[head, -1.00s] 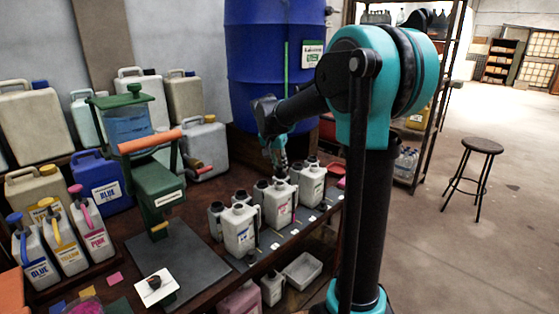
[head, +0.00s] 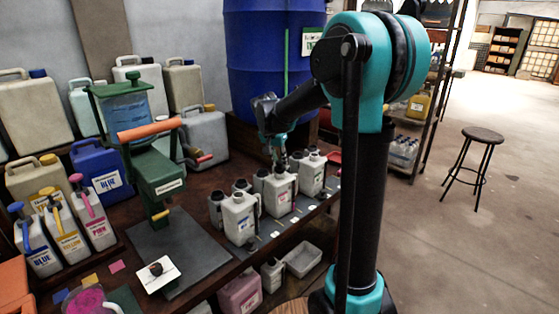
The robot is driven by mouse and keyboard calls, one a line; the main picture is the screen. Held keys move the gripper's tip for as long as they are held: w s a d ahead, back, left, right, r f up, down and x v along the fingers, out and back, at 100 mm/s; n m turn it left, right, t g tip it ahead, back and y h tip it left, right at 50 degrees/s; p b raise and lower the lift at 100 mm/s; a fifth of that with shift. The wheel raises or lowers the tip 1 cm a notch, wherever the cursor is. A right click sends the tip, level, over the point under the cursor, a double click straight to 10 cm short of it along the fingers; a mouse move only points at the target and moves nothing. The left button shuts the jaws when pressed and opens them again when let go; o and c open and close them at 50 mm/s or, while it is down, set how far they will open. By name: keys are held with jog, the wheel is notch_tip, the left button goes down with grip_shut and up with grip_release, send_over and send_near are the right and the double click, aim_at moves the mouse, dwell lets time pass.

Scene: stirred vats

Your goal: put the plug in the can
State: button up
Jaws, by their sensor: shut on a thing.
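My gripper (head: 279,161) points down over the row of small grey cans at the table's right edge. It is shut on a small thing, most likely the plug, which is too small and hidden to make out. The front cans are one with a blue label (head: 240,220), one with a pink label (head: 280,197) and a third farther back (head: 312,175). My gripper is above and just behind the pink-labelled can. I cannot tell whether it touches a can.
A green press (head: 150,175) with an orange roller stands left of the cans. A white card (head: 157,278) with a dark round piece lies on the table in front of it. Blue, yellow and pink jugs (head: 68,240) stand at left. A large blue barrel (head: 262,70) rises behind.

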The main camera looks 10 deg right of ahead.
jog(key=shift+f, duration=0.5)
dwell(0.5)
jog(key=o, duration=1.4)
jog(key=shift+o, duration=0.2)
jog(key=shift+r, duration=0.15)
jog(key=shift+r, duration=3.65)
jog(key=s+d+f+n+y, duration=0.1)
jog(key=s+f+n, duration=0.1)
jog(key=s+f, duration=0.4)
jog(key=s+d+f+n+y, duration=0.1)
jog(key=s+f, duration=0.6)
jog(key=s, duration=0.7)
jog(key=s+d+f+n, duration=0.2)
jog(key=s+f+n, duration=0.2)
jog(key=s+f, duration=0.3)
jog(key=s, duration=0.3)
jog(key=shift+d+f+y, duration=0.15)
jog(key=shift+y, duration=0.25)
